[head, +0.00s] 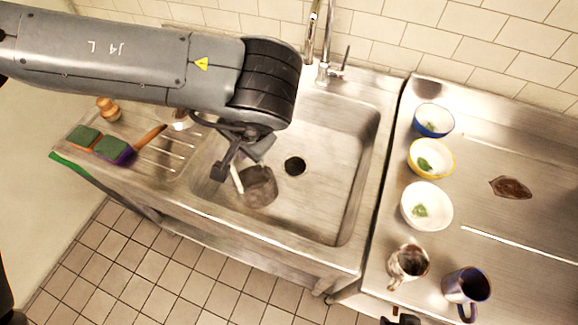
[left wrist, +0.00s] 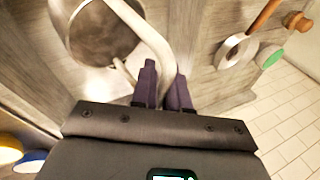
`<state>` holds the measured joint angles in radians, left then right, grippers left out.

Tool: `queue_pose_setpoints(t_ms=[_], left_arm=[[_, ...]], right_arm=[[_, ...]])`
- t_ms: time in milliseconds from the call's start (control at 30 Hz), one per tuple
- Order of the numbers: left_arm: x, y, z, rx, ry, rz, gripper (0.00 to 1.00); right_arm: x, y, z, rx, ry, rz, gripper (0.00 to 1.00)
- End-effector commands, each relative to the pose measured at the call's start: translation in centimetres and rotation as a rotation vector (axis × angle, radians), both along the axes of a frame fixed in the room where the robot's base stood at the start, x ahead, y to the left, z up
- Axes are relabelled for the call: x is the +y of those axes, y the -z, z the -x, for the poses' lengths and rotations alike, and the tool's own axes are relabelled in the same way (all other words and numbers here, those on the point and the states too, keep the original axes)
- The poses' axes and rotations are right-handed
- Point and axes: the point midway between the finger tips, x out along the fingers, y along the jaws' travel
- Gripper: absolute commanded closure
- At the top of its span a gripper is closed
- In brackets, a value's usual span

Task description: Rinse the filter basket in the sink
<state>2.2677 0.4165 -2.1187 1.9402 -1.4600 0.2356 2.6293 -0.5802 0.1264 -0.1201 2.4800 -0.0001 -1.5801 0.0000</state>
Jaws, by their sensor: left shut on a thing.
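The filter basket (head: 260,188) is a round grey mesh-like bowl with a pale handle. It is over the left part of the sink basin (head: 335,190), left of the dark drain (head: 295,166); I cannot tell if it touches the basin floor. My left gripper (head: 236,165) is shut on its handle. In the left wrist view the basket (left wrist: 105,35) is at the upper left, with the pale handle running between the dark fingers (left wrist: 164,85). The tap (head: 326,50) stands at the back of the sink. A small dark part at the head view's bottom edge may be my right gripper (head: 400,320).
On the left drainboard lie green sponges (head: 85,136) and a wooden-handled tool (head: 150,138). The basin's right half is clear.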

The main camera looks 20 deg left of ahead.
Motion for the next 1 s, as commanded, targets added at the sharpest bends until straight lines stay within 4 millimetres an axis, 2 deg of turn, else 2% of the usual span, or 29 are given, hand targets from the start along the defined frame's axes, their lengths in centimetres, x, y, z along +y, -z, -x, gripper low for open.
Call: queue_pose_setpoints(t_ms=[367,800,1000], left_arm=[[0.0,-0.4,0.0,-0.001,0.0,0.0,1.0],[0.0,-3.9,0.0,-0.001,-0.001,0.0,1.0],[0.0,-4.1,0.0,0.0,0.0,0.0,1.0]], right_arm=[[0.2,-0.3,0.0,0.0,0.005,-0.007,0.57],[0.2,-3.1,0.0,0.0,0.006,-0.009,0.57],[0.2,-3.2,0.0,0.0,0.005,-0.008,0.57]])
